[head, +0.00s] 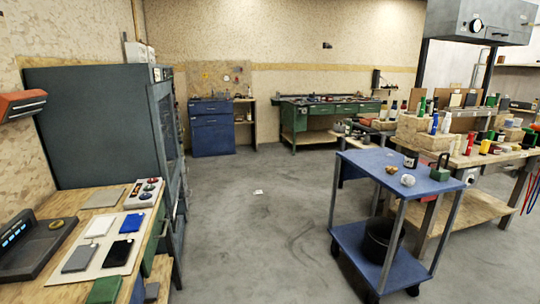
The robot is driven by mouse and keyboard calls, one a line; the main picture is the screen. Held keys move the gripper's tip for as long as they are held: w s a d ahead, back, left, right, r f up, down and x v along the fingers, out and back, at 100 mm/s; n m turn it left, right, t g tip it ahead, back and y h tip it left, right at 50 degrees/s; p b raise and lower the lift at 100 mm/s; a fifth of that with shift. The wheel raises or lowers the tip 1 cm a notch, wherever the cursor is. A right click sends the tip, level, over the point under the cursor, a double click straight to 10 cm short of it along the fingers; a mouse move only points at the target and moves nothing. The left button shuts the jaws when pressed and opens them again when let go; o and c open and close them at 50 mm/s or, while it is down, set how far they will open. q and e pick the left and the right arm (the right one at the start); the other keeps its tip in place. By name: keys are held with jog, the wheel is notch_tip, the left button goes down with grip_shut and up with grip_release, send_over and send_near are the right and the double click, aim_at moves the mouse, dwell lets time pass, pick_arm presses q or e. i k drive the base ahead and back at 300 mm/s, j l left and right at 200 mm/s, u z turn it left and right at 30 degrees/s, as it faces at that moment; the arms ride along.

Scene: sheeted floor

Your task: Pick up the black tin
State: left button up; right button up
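A small dark cylindrical container with a pale label band (410,160) stands upright on the top of the blue cart (365,165); it may be the black tin, but it is too small to be sure. A larger black round vessel (383,240) sits on the cart's lower shelf, partly behind a cart leg. Neither of my grippers is in view.
A green block-shaped item (440,170) and two small roundish items (408,180) share the cart top. A crowded workbench (455,155) stands behind the cart. A wooden bench (55,210) and dark cabinet (95,125) line the left. The middle floor (250,230) is mostly clear.

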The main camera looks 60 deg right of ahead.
aim_at(411, 160)
jog(key=z, duration=3.05)
jog(key=i+l, duration=0.15)
jog(key=i, duration=0.25)
jog(key=i+l+u, duration=0.1)
jog(key=i, duration=0.35)
jog(key=i+l, duration=0.2)
jog(key=i, duration=0.2)
jog(key=i+l+u, duration=0.1)
jog(key=i, duration=0.35)
jog(key=i+l, duration=0.45)
jog(key=l, duration=0.3)
jog(key=i+l+u, duration=0.1)
jog(key=i+l, duration=0.4)
jog(key=l, duration=0.25)
jog(key=i+l, duration=0.2)
jog(key=l, duration=0.2)
jog(key=i+l+u, duration=0.1)
jog(key=i+l, duration=0.15)
jog(key=l, duration=0.15)
